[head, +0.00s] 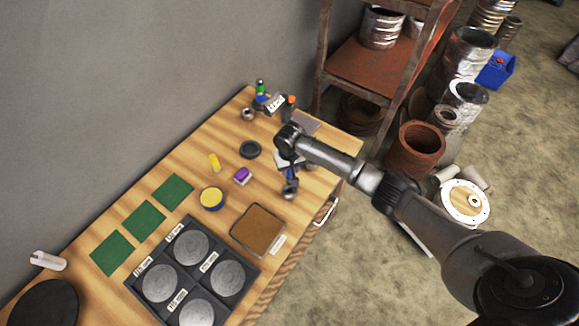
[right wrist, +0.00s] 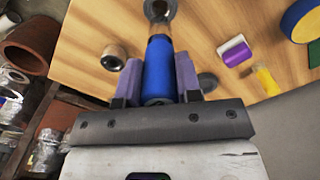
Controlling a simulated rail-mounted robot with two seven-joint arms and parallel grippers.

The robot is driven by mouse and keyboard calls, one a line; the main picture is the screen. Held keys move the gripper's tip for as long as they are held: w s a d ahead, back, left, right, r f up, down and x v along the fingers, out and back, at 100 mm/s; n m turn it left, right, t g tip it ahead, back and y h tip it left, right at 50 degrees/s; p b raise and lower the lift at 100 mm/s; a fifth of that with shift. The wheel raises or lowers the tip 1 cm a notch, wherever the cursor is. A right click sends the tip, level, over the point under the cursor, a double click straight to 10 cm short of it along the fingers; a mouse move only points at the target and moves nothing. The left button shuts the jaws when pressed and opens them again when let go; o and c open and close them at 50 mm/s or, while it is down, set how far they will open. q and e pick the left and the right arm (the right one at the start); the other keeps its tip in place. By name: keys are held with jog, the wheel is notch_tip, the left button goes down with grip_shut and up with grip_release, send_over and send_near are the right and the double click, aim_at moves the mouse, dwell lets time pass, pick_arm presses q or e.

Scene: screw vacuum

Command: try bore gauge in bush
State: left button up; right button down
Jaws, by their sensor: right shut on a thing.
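My right gripper (head: 287,158) is above the wooden table's right part. In the right wrist view its jaws (right wrist: 158,85) are shut on a blue-handled gauge (right wrist: 158,65). The gauge's narrower brownish end points at a grey metal ring, seemingly the bush (right wrist: 160,8), at the top edge of that view. In the head view the blue handle (head: 291,174) shows below the gripper, with the bush (head: 289,190) just beyond it. I cannot tell whether the tip is inside the bush or only over it. My left gripper is not in view.
A short cylinder (right wrist: 114,57) stands close beside the gauge. A purple block (head: 242,176), a yellow roll (head: 212,198) and a dark disc (head: 250,149) lie to the left. A brown tray (head: 232,232) sits nearer. A shelf (head: 375,68) and pots stand beyond the table's right end.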

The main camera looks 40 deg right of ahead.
aim_at(289, 176)
jog(key=shift+f+b, duration=0.75)
jog(key=shift+f, duration=0.75)
jog(key=shift+f+b, duration=0.3)
jog(key=shift+f, duration=0.9)
jog(key=shift+f, duration=0.1)
jog(key=shift+f, duration=0.35)
jog(key=shift+r+p, duration=0.15)
jog(key=shift+p, duration=0.15)
